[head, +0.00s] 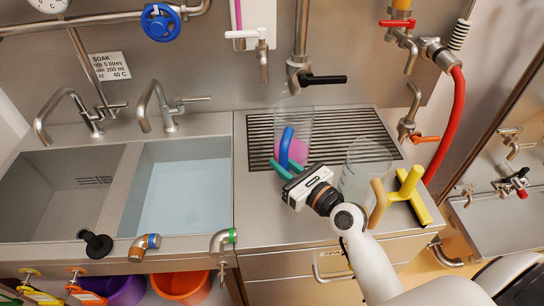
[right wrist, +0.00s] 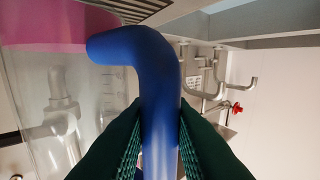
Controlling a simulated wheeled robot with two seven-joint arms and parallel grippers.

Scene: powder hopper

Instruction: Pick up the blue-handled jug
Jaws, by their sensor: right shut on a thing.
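The blue-handled jug (head: 301,125) is clear, with pink contents low inside it, and appears upright at the ribbed drainer. I cannot tell whether its base touches the drainer. Its blue handle (head: 286,146) faces my right arm. My right gripper (head: 284,168) has its green fingers shut on the lower part of this handle. In the right wrist view, the fingers (right wrist: 160,140) press on both sides of the blue handle (right wrist: 155,75), with the clear wall and pink contents (right wrist: 50,25) at the left. My left gripper is not in view.
A second clear jug (head: 362,158) with a tan handle (head: 378,203) stands close right of my right gripper, beside a yellow tool (head: 409,191). The ribbed drainer (head: 345,128) lies behind. A water-filled basin (head: 178,190) is at left; taps hang above.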

